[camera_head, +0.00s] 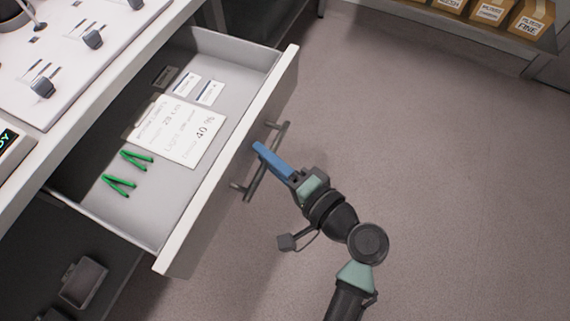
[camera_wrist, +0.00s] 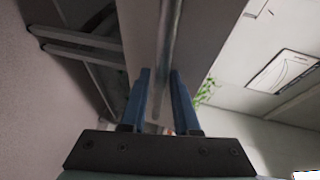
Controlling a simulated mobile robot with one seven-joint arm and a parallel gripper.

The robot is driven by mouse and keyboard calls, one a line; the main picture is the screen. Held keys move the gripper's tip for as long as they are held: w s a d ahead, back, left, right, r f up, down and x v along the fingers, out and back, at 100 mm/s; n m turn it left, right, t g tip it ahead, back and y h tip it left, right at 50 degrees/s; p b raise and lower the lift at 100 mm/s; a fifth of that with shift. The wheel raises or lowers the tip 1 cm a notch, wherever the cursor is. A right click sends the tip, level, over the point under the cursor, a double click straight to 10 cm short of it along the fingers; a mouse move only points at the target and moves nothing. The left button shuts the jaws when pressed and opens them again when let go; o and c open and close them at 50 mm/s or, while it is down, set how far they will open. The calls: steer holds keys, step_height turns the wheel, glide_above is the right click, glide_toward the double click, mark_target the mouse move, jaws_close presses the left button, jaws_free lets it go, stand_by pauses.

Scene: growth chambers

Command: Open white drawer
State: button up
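The white drawer (camera_head: 228,160) is pulled well out of the bench, with its inside in full view in the head view. Its dark bar handle (camera_head: 259,178) is on the front face. My gripper (camera_head: 258,148) has blue fingers and reaches the handle from the right, its fingertips over the bar near the drawer front. In the wrist view the two fingers (camera_wrist: 160,75) stand apart with a gap between them, and a grey bar (camera_wrist: 170,40) runs along that gap. I see no firm contact on both sides. The far finger is mostly hidden in the head view.
Inside the drawer lie green tweezers (camera_head: 119,184), a printed sheet (camera_head: 180,131) and small cards (camera_head: 210,91). The white bench top (camera_head: 75,126) is at left. Cardboard boxes (camera_head: 488,12) sit on a shelf at top right. The floor (camera_head: 430,150) right of the drawer is clear.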

steer(key=p+v, duration=0.1)
steer(key=v, duration=1.2)
steer(key=shift+r, duration=0.1)
